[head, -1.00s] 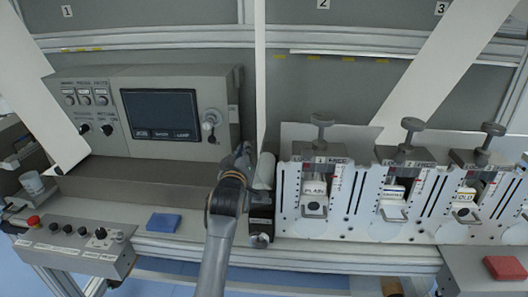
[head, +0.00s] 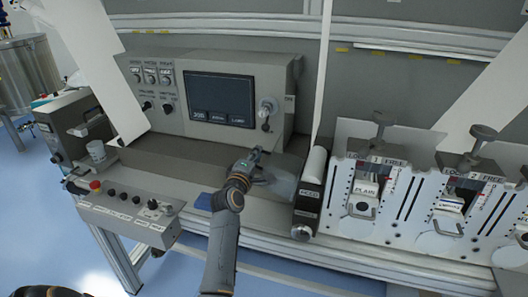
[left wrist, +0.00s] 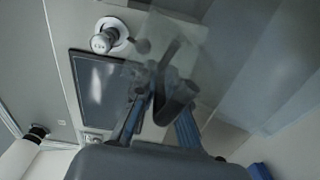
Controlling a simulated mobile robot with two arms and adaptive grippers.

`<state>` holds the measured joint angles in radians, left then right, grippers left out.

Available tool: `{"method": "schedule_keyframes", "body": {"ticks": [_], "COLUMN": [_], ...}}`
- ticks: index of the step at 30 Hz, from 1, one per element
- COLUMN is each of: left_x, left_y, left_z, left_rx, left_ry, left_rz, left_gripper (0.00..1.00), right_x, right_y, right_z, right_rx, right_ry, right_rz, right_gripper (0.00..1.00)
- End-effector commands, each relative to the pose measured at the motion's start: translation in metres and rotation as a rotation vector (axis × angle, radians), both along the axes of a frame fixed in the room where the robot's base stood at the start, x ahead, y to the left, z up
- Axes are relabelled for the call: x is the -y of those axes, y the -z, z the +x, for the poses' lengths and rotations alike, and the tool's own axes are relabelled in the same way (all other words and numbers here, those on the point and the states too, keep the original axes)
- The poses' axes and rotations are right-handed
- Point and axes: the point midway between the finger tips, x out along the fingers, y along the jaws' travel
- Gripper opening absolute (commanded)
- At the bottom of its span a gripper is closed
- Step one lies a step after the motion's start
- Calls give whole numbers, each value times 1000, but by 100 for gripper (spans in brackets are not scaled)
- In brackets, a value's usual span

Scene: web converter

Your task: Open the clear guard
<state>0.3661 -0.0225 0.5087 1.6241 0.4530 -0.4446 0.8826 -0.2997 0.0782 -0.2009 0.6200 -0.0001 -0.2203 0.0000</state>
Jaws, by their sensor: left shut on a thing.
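The clear guard (head: 282,184) is a see-through panel, faint in the head view, over the deck just left of the white roller. In the left wrist view the guard (left wrist: 222,62) shows as a hazy pane with a dark handle (left wrist: 178,101). My left gripper (head: 250,160) is in front of the console and left of the roller. In the left wrist view its fingers (left wrist: 155,95) are shut on the guard's handle. The exact grip is partly hidden by the fingers and the pane.
The console with a dark screen (head: 220,98) and a knob (head: 268,108) stands behind. The white roller (head: 314,165) and numbered units (head: 364,195) are to the right. A button box (head: 127,212) with a red button is at front left.

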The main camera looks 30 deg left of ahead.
Motion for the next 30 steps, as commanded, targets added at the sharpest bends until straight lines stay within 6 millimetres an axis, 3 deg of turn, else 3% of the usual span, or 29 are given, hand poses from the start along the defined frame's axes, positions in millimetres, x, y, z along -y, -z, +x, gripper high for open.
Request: {"method": "schedule_keyframes", "body": {"ticks": [9,26,27,30], "left_x": [-10,-12,-12,-12], "left_y": [16,19,19,20], "left_z": [-2,-3,-3,-3], "left_rx": [42,50,50,49], "left_ry": [0,2,2,1], "left_rz": [-128,-157,-156,-156], "left_gripper": [0,0,16,33], "right_x": [4,3,3,3], "right_y": [7,8,8,8], "right_z": [0,0,0,0], "right_rx": [0,0,0,0], "right_ry": [-1,0,0,0], "right_rz": [-4,-4,-4,-4], "right_gripper": [40,40,40,40]}}
